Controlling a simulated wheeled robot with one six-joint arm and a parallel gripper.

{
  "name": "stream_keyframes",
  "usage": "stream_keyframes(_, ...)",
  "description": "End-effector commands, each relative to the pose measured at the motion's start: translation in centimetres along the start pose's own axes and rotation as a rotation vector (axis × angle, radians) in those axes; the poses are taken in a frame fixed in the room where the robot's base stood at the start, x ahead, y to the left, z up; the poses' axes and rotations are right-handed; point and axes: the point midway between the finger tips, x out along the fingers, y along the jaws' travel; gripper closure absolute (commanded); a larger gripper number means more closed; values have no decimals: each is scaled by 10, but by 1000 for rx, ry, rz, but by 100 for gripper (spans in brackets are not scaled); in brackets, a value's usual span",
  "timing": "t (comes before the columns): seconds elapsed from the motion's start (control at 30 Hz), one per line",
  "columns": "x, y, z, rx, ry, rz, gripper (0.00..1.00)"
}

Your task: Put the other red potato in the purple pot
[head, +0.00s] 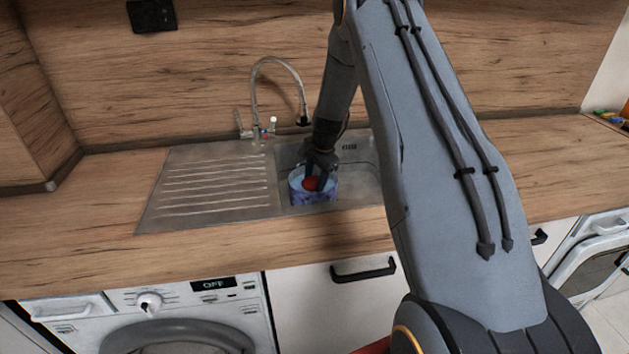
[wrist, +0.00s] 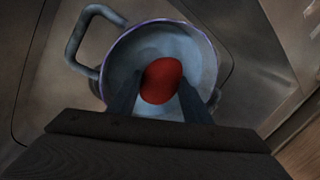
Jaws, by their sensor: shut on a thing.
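The purple pot (head: 314,193) stands in the sink basin in the head view, with a pale blue inside. In the wrist view, the pot (wrist: 202,44) shows its purple rim and a handle at the upper left. My gripper (head: 316,181) points down into the pot's mouth. It is shut on a red potato (wrist: 161,80), with one finger on each side of it. The potato (head: 311,184) is inside the pot's rim in both views. I cannot tell whether it touches the bottom. No second red potato shows; the pot's near part is hidden by my gripper in the wrist view.
The steel sink (head: 215,183) has a ribbed drainer on the left. A curved tap (head: 280,62) stands behind it. Wooden worktop (head: 80,230) is clear to the left. A washing machine (head: 160,315) is below. Small colourful things (head: 610,117) lie at the far right.

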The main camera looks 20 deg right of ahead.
Motion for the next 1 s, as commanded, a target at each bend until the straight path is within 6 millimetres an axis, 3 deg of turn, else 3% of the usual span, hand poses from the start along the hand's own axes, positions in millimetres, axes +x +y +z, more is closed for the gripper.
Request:
stream_keyframes(0.07,3,1,0,0,0,0,81)
stream_keyframes(0.1,2,1,0,0,0,0,49)
stream_keyframes(0.2,2,1,0,0,0,0,37)
stream_keyframes(0.63,-1,0,0,0,0,0,37)
stream_keyframes(0.77,-11,-1,0,0,1,-2,37)
stream_keyframes(1.0,-50,-2,0,0,2,-3,37)
